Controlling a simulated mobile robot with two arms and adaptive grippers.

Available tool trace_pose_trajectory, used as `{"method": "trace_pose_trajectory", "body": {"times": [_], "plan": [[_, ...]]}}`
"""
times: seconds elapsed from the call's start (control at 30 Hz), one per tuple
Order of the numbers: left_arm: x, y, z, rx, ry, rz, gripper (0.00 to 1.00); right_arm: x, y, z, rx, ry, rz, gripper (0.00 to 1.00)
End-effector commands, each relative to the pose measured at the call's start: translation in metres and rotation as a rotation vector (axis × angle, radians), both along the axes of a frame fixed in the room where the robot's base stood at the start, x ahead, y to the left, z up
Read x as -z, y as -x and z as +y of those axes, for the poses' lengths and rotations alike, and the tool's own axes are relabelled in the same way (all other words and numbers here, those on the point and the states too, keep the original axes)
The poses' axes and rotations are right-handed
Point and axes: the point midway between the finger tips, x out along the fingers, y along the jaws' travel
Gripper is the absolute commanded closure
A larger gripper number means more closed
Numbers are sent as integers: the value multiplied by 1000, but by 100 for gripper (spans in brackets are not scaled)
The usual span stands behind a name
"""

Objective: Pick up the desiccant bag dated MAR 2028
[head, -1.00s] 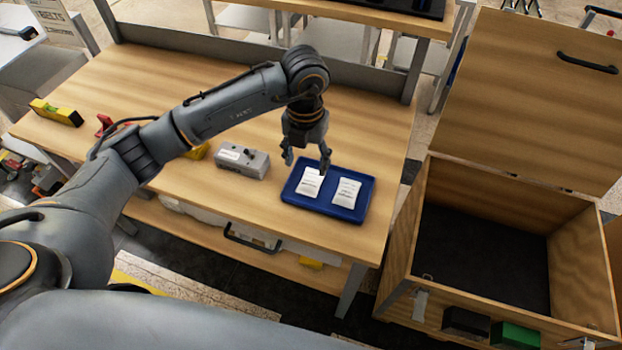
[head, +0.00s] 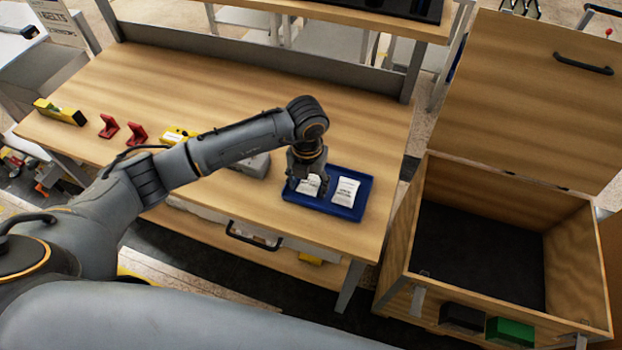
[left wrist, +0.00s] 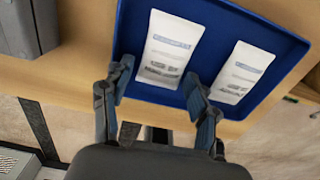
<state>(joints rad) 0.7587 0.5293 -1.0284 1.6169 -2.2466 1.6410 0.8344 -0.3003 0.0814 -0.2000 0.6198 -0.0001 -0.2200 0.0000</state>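A blue tray (head: 325,206) on the workbench holds two white desiccant bags lying flat side by side. The left bag (head: 310,185) is partly covered by my left gripper (head: 307,187) in the head view; the right bag (head: 346,191) is clear of it. In the left wrist view the left bag (left wrist: 168,48) is ahead of and between the spread fingers of my left gripper (left wrist: 157,88), and the right bag (left wrist: 243,72) is beyond the right finger. The gripper is open and empty, low over the tray. The printed dates are too small to read. My right gripper is out of view.
A grey box (head: 254,165) stands left of the tray, partly behind my arm. Red brackets (head: 137,133) and yellow levels (head: 58,112) lie farther left. An open wooden crate (head: 430,220) stands right of the bench. The back of the bench is clear.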

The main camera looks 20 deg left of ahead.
Motion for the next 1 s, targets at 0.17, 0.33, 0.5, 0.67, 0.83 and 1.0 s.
{"method": "trace_pose_trajectory", "body": {"times": [0.17, 0.33, 0.5, 0.67, 0.83, 1.0], "plan": [[0, 0, 0, 0, 0, 0, 80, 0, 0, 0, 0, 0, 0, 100], [-1, 0, 0, 0, 0, 0, 83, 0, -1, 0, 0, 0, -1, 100], [-2, 0, 0, 0, 0, -1, 83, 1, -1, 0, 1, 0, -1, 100], [-13, -1, 0, 0, 0, -4, 83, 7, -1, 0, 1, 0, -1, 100], [-40, 6, -6, 5, 3, -5, 83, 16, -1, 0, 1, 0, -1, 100], [-80, 34, -24, 8, 3, -8, 83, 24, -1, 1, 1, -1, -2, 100]]}}
